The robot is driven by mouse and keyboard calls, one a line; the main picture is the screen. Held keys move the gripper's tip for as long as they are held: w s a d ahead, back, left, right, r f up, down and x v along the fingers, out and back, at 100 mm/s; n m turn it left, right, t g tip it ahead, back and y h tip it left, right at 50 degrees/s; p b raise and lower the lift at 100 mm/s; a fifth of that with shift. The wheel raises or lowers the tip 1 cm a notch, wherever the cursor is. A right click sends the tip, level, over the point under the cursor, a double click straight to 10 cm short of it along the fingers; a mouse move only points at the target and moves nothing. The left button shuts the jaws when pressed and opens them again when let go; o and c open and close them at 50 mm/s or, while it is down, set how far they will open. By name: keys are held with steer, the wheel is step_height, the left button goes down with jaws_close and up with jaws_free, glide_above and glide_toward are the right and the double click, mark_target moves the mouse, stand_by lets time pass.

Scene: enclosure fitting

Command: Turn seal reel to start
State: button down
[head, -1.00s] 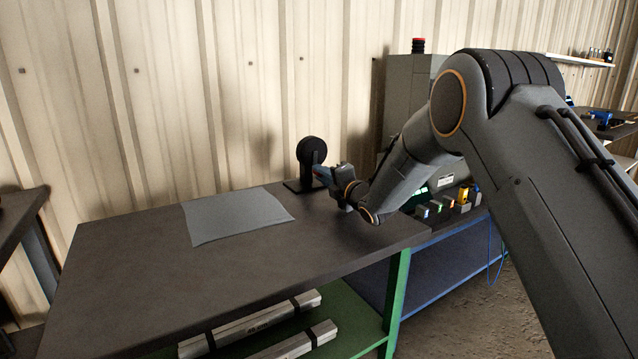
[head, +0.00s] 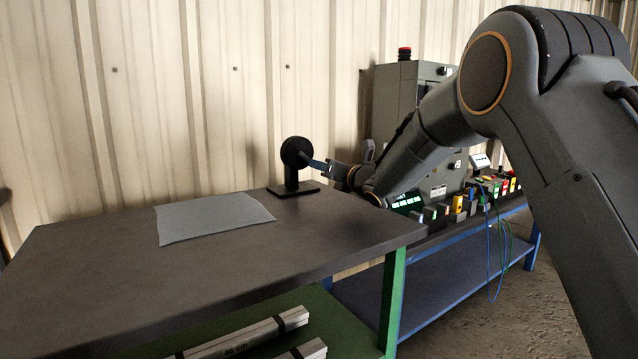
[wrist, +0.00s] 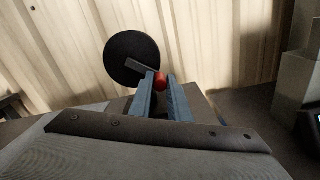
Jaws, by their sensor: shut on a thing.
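The seal reel (head: 296,152) is a black disc on a black upright stand with a flat base, at the back of the dark table. In the wrist view the reel (wrist: 130,55) shows as a black disc with a grey crank bar across it and a red handle (wrist: 160,80) at its end. My gripper (head: 324,165) reaches the reel from the right. In the wrist view its two blue fingers (wrist: 160,84) stand on either side of the red handle, shut on it. The stand is mostly hidden there behind the fingers.
A grey cloth or sheet (head: 215,218) lies flat on the table (head: 120,280), left of the reel. A corrugated wall (head: 220,80) rises close behind. A grey cabinet (head: 393,95) and a second bench with small coloured parts stand to the right. Metal bars lie on the shelf below.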

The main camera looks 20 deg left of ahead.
steer(key=r+n+b, duration=0.1)
steer(key=n+b, duration=0.1)
steer(key=b, duration=0.1)
steer(key=r+n+b, duration=0.1)
steer(key=n+b, duration=0.2)
steer(key=b, duration=0.1)
steer(key=w+r+n+b, duration=0.1)
steer(key=n+b, duration=0.2)
steer(key=b, duration=0.1)
steer(key=shift+d+r, duration=0.15)
steer(key=shift+d, duration=0.25)
steer(key=shift+r+b, duration=0.1)
steer(key=shift+b, duration=0.2)
steer(key=c, duration=1.7)
jaws_free()
steer(key=shift+o, duration=0.2)
steer(key=p+v, duration=0.1)
steer(key=v, duration=0.7)
